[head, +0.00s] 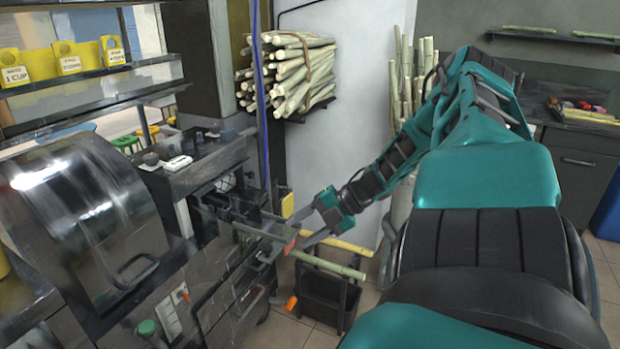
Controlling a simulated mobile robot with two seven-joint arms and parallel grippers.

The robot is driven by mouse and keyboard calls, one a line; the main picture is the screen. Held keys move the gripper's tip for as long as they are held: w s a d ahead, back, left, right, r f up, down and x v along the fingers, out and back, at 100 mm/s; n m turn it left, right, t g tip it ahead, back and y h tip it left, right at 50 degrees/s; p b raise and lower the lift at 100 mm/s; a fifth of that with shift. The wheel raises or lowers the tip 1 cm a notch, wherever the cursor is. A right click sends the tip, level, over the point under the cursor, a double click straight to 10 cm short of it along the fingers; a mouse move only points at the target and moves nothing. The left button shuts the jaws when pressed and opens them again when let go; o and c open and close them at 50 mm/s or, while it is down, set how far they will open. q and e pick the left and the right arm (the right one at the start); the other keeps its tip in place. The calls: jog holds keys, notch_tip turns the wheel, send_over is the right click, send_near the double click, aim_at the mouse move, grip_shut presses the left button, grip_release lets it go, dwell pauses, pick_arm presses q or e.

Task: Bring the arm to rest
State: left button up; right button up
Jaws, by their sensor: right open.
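My right arm (400,155) reaches from the right of the head view down to the press. Its gripper (297,235) is open, with the two fingers spread near the feed side of the press (225,235). A pale green cane stalk (330,264) sticks out from the press just below the fingertips. A small red part (290,243) shows between or behind the fingertips; I cannot tell whether they touch it. A yellowish stalk or bar (340,245) lies just beyond the fingers. My left gripper is not in view.
A bundle of cane (290,75) rests on a wall shelf, with more canes (408,80) upright against the wall. A dark bin (325,295) stands below the stalk. A counter (590,145) is at right.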

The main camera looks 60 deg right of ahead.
jog(key=shift+s+d+r, duration=0.25)
jog(key=shift+s+r, duration=0.2)
dwell(0.4)
jog(key=s+a+f+m+y, duration=0.25)
jog(key=a+f+m, duration=0.25)
jog(key=a+f, duration=1.15)
jog(key=a+m+t+h, duration=0.1)
jog(key=a+m+h, duration=0.5)
jog(key=a+m, duration=0.7)
jog(key=shift+a+f+t, duration=0.15)
jog(key=shift+a+t, duration=0.15)
jog(key=shift+a, duration=4.05)
jog(key=shift+c, duration=0.4)
